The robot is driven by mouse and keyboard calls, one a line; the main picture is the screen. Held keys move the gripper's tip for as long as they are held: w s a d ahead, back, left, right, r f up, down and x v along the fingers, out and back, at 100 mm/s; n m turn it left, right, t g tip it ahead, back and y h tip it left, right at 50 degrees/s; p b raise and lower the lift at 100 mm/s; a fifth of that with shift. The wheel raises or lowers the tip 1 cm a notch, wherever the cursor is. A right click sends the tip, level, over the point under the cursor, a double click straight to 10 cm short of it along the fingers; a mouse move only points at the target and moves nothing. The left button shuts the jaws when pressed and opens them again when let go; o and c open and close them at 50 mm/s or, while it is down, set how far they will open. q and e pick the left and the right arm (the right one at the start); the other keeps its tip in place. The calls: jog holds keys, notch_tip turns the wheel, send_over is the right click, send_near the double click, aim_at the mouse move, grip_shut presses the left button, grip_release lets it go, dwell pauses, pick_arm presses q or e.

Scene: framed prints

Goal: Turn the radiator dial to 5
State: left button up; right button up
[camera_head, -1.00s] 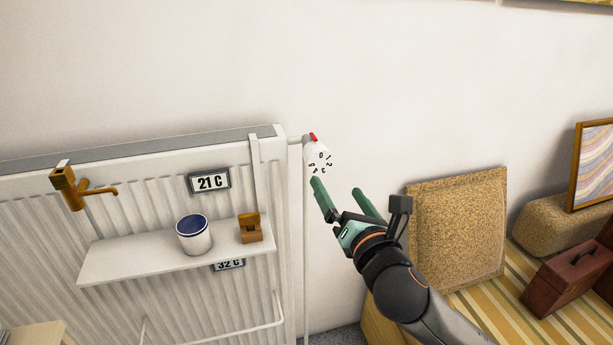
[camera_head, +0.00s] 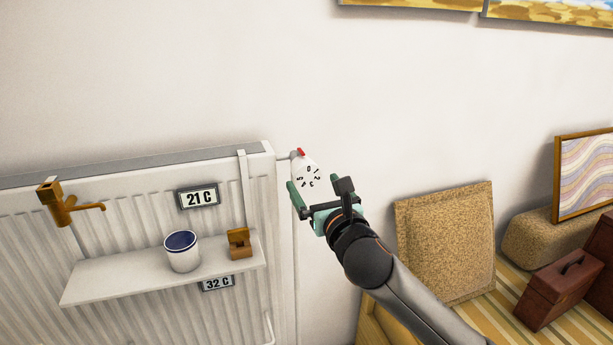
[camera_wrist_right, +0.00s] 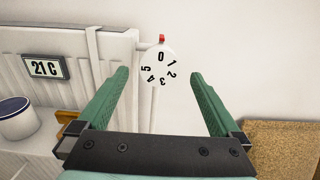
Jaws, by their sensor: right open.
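The white radiator dial (camera_head: 307,174) sits at the radiator's upper right corner, with black numbers 0 to 5 on its face. A red marker (camera_head: 301,152) is at its top, and the 0 is the number nearest the marker. The dial also shows in the right wrist view (camera_wrist_right: 159,66), ahead of the fingers and between them in the picture. My right gripper (camera_head: 312,194) is open with green fingers, just below and in front of the dial. In the right wrist view the open fingers (camera_wrist_right: 158,86) are empty, and I see no contact with the dial. My left gripper is not in view.
The white radiator (camera_head: 130,200) carries a shelf (camera_head: 110,283) with a white and blue cup (camera_head: 183,256) and a small wooden block (camera_head: 239,250). A brass tap (camera_head: 62,204) is at left. A cork-like panel (camera_head: 445,245) and brown case (camera_head: 562,285) stand right.

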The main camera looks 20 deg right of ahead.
aim_at(309, 177)
jog(key=shift+w+a, duration=0.15)
jog(key=shift+w, duration=2.4)
jog(key=c, duration=1.3)
